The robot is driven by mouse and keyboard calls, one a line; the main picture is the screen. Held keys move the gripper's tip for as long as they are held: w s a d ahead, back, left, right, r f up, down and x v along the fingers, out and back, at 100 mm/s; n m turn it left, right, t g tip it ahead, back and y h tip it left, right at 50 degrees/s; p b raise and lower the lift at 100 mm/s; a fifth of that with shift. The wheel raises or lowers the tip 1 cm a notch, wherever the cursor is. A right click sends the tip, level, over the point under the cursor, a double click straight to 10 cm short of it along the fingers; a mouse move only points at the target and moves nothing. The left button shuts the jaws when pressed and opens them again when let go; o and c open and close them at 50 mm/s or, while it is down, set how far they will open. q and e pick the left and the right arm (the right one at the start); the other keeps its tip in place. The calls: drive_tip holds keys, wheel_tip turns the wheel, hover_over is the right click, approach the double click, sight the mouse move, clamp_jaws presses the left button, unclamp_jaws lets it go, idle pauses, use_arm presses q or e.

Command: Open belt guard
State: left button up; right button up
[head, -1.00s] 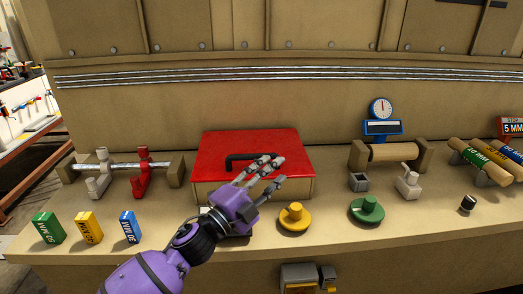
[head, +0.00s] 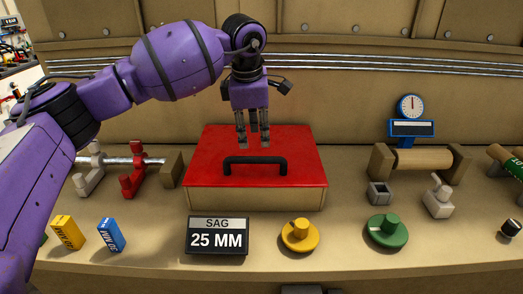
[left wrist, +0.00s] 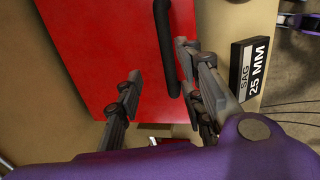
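The belt guard is a box with a flat red lid (head: 205,160) and a black bar handle (head: 255,162) on top. The lid lies closed on its tan body (head: 255,198). My left gripper (head: 254,142) hangs over the lid with its fingers pointing down, just behind the handle in the head view. In the left wrist view its fingers (left wrist: 160,95) are spread apart and empty over the red lid (left wrist: 95,45). The black handle (left wrist: 163,45) shows there beyond the fingers; I see no contact.
A "SAG 25 MM" sign (head: 217,236) stands in front of the box. A yellow knob (head: 300,235) and green knob (head: 387,231) sit to its right. A red clamp (head: 132,175) is at left, a roller with a dial (head: 411,107) at right.

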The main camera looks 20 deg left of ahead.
sight(249, 158)
use_arm(q)
drive_tip(key=shift+y, duration=0.3)
drive_tip(key=f, duration=0.2)
drive_tip(key=a+f, duration=0.1)
drive_tip(key=f, duration=0.4)
drive_tip(key=shift+a+f, duration=0.25)
drive_tip(key=shift+a, duration=0.05)
clamp_jaws()
